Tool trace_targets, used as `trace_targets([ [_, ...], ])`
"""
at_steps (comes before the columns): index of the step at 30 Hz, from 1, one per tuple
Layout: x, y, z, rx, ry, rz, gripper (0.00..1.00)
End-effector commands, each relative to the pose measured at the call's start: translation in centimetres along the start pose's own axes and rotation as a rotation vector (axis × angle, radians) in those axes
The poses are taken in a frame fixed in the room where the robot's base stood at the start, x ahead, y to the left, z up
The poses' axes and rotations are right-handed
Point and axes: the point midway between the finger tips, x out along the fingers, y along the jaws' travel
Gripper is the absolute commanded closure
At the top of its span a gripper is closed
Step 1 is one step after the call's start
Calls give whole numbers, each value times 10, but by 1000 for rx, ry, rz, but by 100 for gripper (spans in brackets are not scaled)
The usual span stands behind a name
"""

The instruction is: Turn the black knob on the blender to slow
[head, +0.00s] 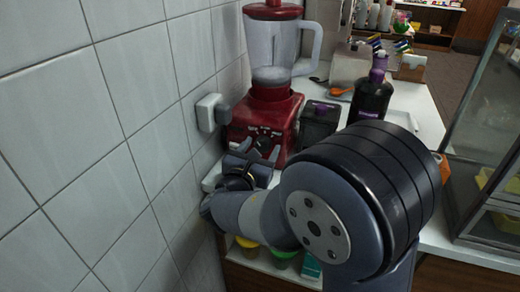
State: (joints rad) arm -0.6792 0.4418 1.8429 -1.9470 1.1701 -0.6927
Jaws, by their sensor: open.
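The red blender (266,106) stands upright against the tiled wall at the upper middle, with a clear jug (272,48) and a red lid. Its control panel faces me. The black knob (264,143) shows small and dark on the lower front of the base, partly hard to tell from the fingers. My gripper (254,157) is open, directly in front of the panel and close to the knob. I cannot tell whether the fingers are around the knob or touching it. My arm hides part of the counter on the right.
A wall socket with a plug (212,112) is just left of the blender. A dark bottle (371,98) and a black container (318,124) stand to the right. A glass display case (490,150) is at the far right. Cups (284,258) sit on a shelf below.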

Motion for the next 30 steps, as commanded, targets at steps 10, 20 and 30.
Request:
trace_targets([
  [10, 0, 0, 0, 0, 0, 0, 60],
  [20, 0, 0, 0, 1, 0, 0, 85],
  [30, 0, 0, -3, 75, 0, 0, 85],
])
